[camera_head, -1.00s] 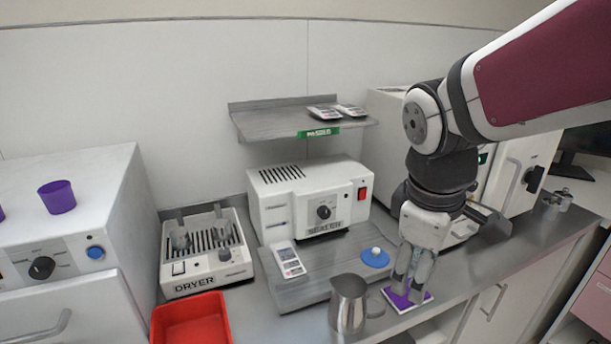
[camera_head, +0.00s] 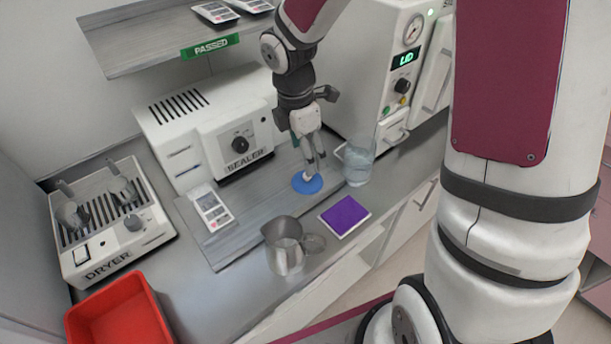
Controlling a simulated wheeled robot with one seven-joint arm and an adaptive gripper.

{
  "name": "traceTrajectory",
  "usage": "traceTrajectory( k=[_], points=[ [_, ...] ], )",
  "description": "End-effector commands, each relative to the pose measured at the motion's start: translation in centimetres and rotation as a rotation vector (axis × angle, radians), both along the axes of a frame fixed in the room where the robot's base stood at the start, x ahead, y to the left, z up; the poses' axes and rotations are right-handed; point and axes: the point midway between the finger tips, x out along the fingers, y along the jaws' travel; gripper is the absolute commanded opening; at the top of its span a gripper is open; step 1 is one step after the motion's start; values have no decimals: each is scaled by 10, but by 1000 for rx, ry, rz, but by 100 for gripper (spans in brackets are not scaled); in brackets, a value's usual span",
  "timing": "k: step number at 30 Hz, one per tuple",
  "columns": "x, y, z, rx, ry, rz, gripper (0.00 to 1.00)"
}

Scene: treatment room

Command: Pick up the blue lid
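The blue lid (camera_head: 299,186) is a flat blue disc with a small white knob (camera_head: 307,176). It lies on the grey board in front of the sealer. My gripper (camera_head: 314,168) points down over the lid, with its fingertips at or just above the knob. The fingers look slightly apart. I cannot tell whether they touch the knob, and they hide part of it.
A glass jug (camera_head: 358,162) stands close right of the lid. A purple pad (camera_head: 345,216) and a metal pitcher (camera_head: 285,247) are in front. The sealer (camera_head: 215,130) stands behind left, under a shelf (camera_head: 150,40). A red bin (camera_head: 118,312) and dryer (camera_head: 110,225) are left.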

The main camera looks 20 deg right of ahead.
Motion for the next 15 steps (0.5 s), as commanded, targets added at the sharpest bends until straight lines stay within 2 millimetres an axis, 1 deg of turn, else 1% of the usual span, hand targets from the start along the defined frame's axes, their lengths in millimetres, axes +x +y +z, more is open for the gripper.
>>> traceTrajectory(
  k=[1,3,11,15],
  points=[
    [0,-1,-9,1,3,1,66],
    [0,-2,-18,0,2,0,66],
    [1,-3,-35,0,2,-1,66],
    [3,-2,-56,0,4,1,66]
  ],
)
